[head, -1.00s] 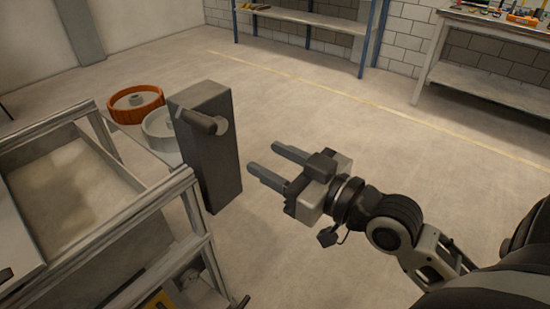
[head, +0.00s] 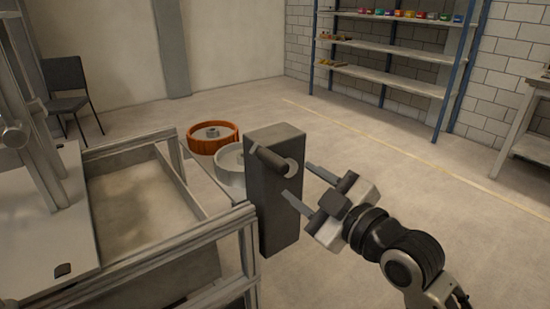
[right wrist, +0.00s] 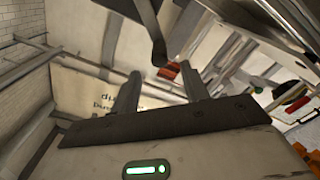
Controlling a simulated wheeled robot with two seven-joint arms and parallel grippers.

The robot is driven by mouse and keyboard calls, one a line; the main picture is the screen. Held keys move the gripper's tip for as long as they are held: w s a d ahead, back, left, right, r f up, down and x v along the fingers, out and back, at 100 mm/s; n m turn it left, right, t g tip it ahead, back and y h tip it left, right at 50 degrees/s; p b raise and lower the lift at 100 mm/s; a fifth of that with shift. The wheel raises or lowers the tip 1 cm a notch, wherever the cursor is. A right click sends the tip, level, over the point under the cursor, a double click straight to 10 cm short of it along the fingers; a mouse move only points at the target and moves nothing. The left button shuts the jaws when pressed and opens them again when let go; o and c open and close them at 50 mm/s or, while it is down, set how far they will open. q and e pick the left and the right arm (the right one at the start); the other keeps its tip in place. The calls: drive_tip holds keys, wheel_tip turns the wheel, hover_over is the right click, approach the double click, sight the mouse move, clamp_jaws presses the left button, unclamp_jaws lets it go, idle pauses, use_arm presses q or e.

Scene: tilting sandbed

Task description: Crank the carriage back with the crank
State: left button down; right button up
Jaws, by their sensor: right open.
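The crank's dark handle (head: 268,160) sticks out from a round hub at the top of a tall dark grey box (head: 278,215), at the right end of the sandbed frame. My right gripper (head: 298,182) is open, its two fingers pointing left at the box just right of the handle. Nothing shows between its fingers in the head view; I cannot tell whether a fingertip touches the box. In the right wrist view the open fingers (right wrist: 160,88) show with a dark bar beyond them. A pale plate with uprights (head: 45,245), which looks like the carriage, is at the left. My left gripper is out of view.
The sandbed's metal frame (head: 185,240) surrounds a sand tray. A chair (head: 68,88) and shelves (head: 390,75) stand farther back.

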sight(271, 160)
drive_tip(key=x, duration=1)
drive_tip(key=shift+w+p, duration=0.15)
drive_tip(key=shift+p, duration=0.25)
clamp_jaws()
